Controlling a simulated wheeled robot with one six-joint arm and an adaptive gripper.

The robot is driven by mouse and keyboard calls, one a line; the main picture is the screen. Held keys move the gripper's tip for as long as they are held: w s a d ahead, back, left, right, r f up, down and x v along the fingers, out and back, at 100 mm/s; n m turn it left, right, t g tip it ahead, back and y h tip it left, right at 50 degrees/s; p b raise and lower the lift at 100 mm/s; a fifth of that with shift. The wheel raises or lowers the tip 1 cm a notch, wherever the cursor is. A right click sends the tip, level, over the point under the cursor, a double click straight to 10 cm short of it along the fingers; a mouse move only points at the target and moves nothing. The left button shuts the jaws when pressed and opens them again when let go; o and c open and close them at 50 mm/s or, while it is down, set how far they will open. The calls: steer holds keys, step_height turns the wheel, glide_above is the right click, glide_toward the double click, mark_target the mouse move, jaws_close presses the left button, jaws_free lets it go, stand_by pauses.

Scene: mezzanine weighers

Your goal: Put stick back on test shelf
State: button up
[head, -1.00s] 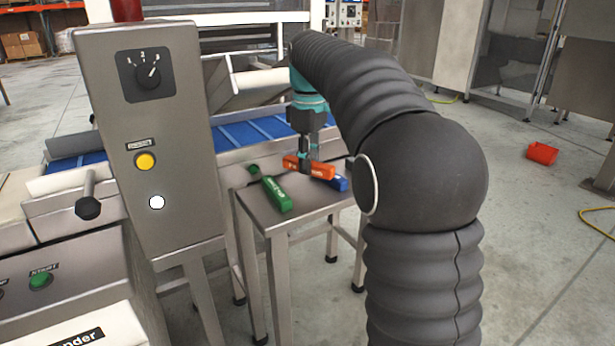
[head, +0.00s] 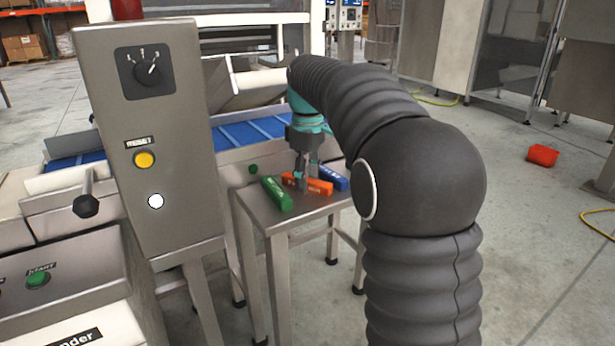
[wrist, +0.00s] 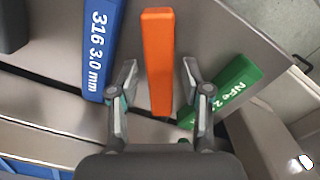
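Three test sticks lie on a small steel shelf (head: 270,222) beside the conveyor. The green stick (head: 277,194) is at the left, the orange stick (head: 318,187) in the middle and the blue stick (head: 334,179) at the right. My gripper (head: 303,185) is down at the orange stick. In the wrist view my gripper (wrist: 155,97) is open, with a finger on each side of the orange stick (wrist: 158,55) and a gap at both. The blue stick (wrist: 101,45), marked 316 3.0 mm, is left of it, and the green stick (wrist: 222,90) is right.
A steel control box (head: 165,215) with a dial and a yellow button stands at the left, near the shelf. The blue conveyor belt (head: 245,133) runs behind the shelf.

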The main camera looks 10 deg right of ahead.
step_height(320, 180, up, 12)
steer(key=p, duration=0.3)
steer(key=s+m+t, duration=0.2)
steer(key=s+m, duration=0.1)
steer(key=s, duration=0.5)
steer(key=s+f+m+t, duration=0.1)
steer(key=s+f+m, duration=0.2)
steer(key=s+f, duration=0.5)
steer(key=s+f+m+t, duration=0.2)
steer(key=s+f, duration=0.6)
steer(key=s, duration=0.6)
steer(key=shift+s+f+m+t, duration=0.15)
steer(key=shift+s+m+t, duration=0.15)
steer(key=shift+m, duration=0.5)
